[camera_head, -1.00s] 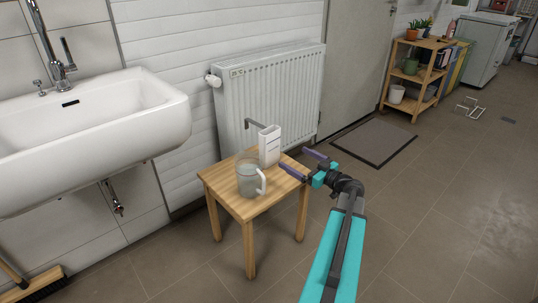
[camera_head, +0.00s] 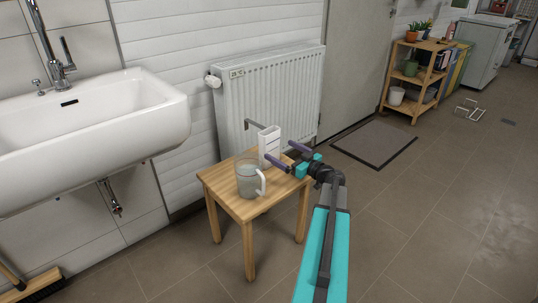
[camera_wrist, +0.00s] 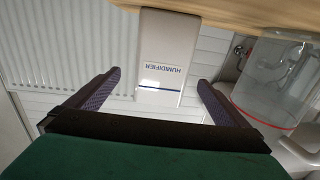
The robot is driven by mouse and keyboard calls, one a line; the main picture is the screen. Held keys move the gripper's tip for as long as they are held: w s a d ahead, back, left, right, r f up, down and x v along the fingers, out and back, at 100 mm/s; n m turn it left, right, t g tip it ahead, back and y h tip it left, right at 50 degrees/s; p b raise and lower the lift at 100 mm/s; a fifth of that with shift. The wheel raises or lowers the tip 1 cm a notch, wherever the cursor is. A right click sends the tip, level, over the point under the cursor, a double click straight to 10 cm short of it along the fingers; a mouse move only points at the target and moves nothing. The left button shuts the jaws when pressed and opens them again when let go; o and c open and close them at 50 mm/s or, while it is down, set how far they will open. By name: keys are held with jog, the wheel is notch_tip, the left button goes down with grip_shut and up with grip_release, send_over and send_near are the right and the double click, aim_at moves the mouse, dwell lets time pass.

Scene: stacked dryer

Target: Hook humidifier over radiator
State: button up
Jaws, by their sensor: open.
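The white humidifier (camera_head: 269,146) stands upright on the wooden stool, with a dark hook at its top pointing left. In the wrist view its labelled face (camera_wrist: 166,55) lies ahead, between the finger lines. My gripper (camera_head: 279,154) is open, its purple fingers close to the humidifier's right side in the head view. In the wrist view the gripper (camera_wrist: 158,88) has one finger on each side of the humidifier's lower end in the picture, with gaps and nothing held. The white ribbed radiator (camera_head: 272,95) is on the wall behind the stool.
A clear jug (camera_head: 248,179) with a white handle stands on the stool (camera_head: 244,208) just in front of the humidifier; it is also at right in the wrist view (camera_wrist: 272,85). A white sink (camera_head: 90,118) is at left.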

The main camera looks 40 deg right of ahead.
aim_at(273, 146)
jog(key=shift+w, duration=0.4)
jog(key=shift+w, duration=0.1)
jog(key=shift+w+a+b, duration=0.2)
jog(key=shift+w+b, duration=0.5)
jog(key=shift+w, duration=1.8)
jog(key=c, duration=1.7)
